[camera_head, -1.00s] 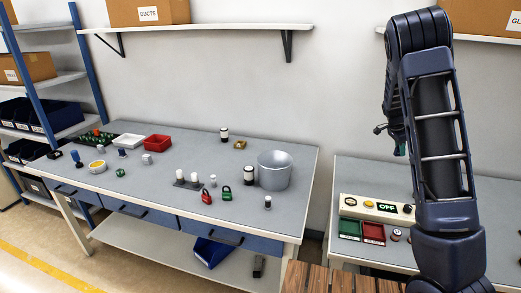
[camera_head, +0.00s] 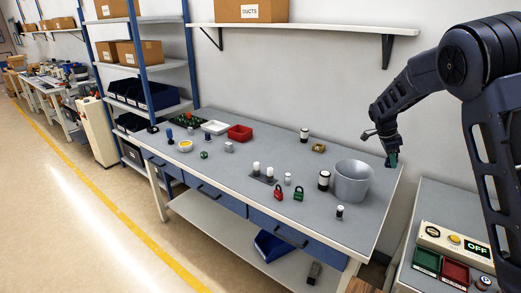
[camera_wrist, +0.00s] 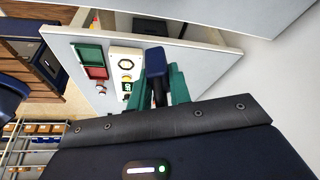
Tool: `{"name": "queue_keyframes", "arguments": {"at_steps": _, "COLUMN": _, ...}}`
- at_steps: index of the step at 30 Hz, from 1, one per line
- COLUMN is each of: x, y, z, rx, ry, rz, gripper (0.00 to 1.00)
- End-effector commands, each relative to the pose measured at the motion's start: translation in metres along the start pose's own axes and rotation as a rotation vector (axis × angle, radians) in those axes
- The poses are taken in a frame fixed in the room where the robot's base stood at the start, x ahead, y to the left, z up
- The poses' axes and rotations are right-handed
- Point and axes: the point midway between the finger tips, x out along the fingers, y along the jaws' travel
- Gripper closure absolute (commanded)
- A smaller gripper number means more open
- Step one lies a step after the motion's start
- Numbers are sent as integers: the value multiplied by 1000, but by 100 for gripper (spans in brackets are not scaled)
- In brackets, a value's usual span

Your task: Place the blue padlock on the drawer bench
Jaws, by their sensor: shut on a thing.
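The drawer bench (camera_head: 216,166) has a grey top and blue drawers and stands in the middle of the head view. My gripper (camera_head: 392,161) shows near the bench's back right corner in that view; its height above the top is hard to judge. In the wrist view its teal fingers (camera_wrist: 160,88) are shut on the dark blue padlock (camera_wrist: 156,62). The padlock is partly hidden by the fingers, and it cannot be made out in the head view.
The bench holds a grey bucket (camera_head: 352,183), a red padlock (camera_head: 278,193), a green padlock (camera_head: 298,194), a red bin (camera_head: 240,133) and several small parts. Clear top lies along the front left and around the back right. A second table (camera_head: 405,240) with a control panel (camera_head: 458,242) stands at right.

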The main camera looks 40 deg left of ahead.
Motion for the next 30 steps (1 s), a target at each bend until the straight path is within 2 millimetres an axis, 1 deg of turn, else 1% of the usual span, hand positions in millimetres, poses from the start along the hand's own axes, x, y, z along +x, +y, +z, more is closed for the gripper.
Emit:
{"name": "queue_keyframes", "arguments": {"at_steps": 1, "x": -10, "y": 4, "z": 22, "rx": -13, "ry": 0, "rz": -5, "gripper": 100}}
{"name": "queue_keyframes", "arguments": {"at_steps": 5, "x": -34, "y": 18, "z": 72, "rx": -29, "ry": 0, "rz": -11, "gripper": 100}}
{"name": "queue_keyframes", "arguments": {"at_steps": 6, "x": -41, "y": 23, "z": 88, "rx": -33, "ry": 0, "rz": -14, "gripper": 100}}
{"name": "queue_keyframes", "arguments": {"at_steps": 11, "x": -70, "y": 48, "z": 147, "rx": -53, "ry": 0, "rz": -22, "gripper": 100}}
{"name": "queue_keyframes", "arguments": {"at_steps": 15, "x": -93, "y": 74, "z": 196, "rx": -69, "ry": 0, "rz": -28, "gripper": 100}}
{"name": "queue_keyframes", "arguments": {"at_steps": 18, "x": -108, "y": 93, "z": 225, "rx": -79, "ry": -1, "rz": -32, "gripper": 100}}
{"name": "queue_keyframes", "arguments": {"at_steps": 21, "x": -119, "y": 110, "z": 247, "rx": -86, "ry": 0, "rz": -35, "gripper": 100}}
{"name": "queue_keyframes", "arguments": {"at_steps": 24, "x": -126, "y": 122, "z": 262, "rx": -90, "ry": 0, "rz": -37, "gripper": 100}}
{"name": "queue_keyframes", "arguments": {"at_steps": 27, "x": -130, "y": 128, "z": 271, "rx": -92, "ry": 0, "rz": -37, "gripper": 100}}
{"name": "queue_keyframes", "arguments": {"at_steps": 30, "x": -125, "y": 131, "z": 276, "rx": -92, "ry": 1, "rz": -37, "gripper": 100}}
